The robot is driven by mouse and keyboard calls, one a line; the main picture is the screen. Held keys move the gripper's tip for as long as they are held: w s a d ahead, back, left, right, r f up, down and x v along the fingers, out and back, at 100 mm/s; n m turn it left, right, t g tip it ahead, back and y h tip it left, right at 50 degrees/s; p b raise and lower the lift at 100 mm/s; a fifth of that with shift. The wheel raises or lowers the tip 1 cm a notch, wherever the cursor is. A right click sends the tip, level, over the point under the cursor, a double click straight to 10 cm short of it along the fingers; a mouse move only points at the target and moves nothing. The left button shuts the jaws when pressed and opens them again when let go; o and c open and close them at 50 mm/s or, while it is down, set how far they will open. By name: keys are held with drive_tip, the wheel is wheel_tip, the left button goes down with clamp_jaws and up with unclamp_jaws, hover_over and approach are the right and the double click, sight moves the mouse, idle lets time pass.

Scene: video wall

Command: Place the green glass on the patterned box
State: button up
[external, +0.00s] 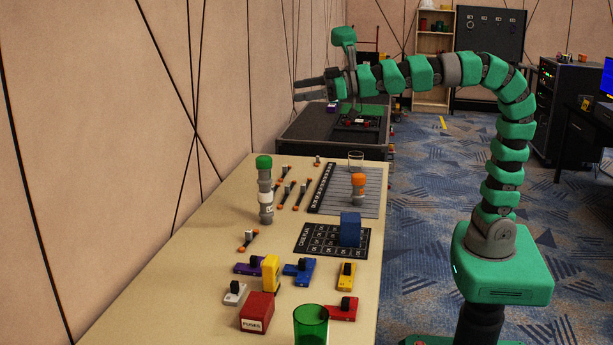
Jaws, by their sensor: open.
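The green glass (311,326) stands upright at the near edge of the table, partly cut off by the bottom of the external view. It is see-through and looks empty. I cannot tell for sure which thing is the patterned box: a blue box (350,230) stands on a black printed mat, and a red box (257,312) labelled FUSES stands left of the glass, but neither shows a clear pattern. My gripper (306,89) is open and empty, raised high above the far end of the table, pointing left, far from the glass.
Near the glass are several coloured switch blocks (343,308) and a yellow block (271,273). A grey green-capped cylinder (265,190), an orange-topped cylinder (358,188) and a clear glass (356,160) stand farther back. The table's left strip is mostly clear.

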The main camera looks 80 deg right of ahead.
drive_tip(key=s+d+r+m+h, duration=0.3)
drive_tip(key=s+d+r, duration=0.9)
drive_tip(key=d, duration=0.4)
drive_tip(key=shift+s+m, duration=0.4)
drive_tip(key=shift+s, duration=0.45)
drive_tip(key=shift+r, duration=0.15)
